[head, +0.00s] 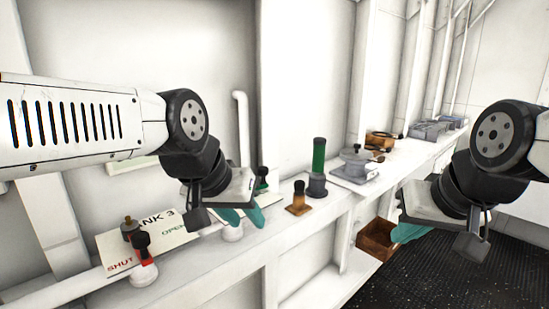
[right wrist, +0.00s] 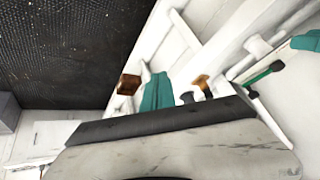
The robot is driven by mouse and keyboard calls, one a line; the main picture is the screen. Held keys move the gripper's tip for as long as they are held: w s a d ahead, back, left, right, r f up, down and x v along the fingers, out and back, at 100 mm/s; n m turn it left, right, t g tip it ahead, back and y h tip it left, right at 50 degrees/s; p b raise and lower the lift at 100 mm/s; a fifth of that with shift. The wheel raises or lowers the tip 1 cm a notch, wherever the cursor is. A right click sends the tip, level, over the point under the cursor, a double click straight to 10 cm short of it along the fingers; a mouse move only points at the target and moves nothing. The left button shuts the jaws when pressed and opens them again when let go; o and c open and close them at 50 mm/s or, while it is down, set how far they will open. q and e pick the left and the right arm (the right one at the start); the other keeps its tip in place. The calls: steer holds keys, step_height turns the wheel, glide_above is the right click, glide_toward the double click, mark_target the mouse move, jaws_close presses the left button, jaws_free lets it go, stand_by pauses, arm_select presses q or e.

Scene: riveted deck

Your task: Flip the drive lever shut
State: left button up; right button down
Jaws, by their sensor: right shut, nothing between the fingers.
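A pale sign plate (head: 185,232) reads "NK 3", with SHUT in red on its left and OPEN in green on its right.
A red-and-black fitting (head: 141,245) stands beside SHUT. Along the ledge are a brown block with a dark knob (head: 298,203), a green cylinder on a grey base (head: 319,155), a grey device (head: 356,167) and a grey crate (head: 430,131). A brown box (head: 374,242) sits lower, above dark floor.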

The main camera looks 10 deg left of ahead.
steer(key=w+a+r+n+g, duration=0.1)
steer(key=w+a+r+n, duration=0.1)
steer(key=w+a+r, duration=0.5)
steer(key=w+a+r+n+g, duration=0.15)
steer(key=w+a+r, duration=0.3)
steer(key=w, duration=0.45)
steer(key=w+a+n, duration=0.1)
steer(key=w+a, duration=0.3)
steer(key=a, duration=0.6)
steer(key=w+a+n, duration=0.1)
steer(key=w+a, duration=0.3)
steer(key=a, duration=0.5)
steer(key=shift+w+a+r, duration=0.15)
steer(key=shift+w+a, duration=0.1)
steer(key=shift+a, duration=0.1)
steer(key=shift+n, duration=0.25)
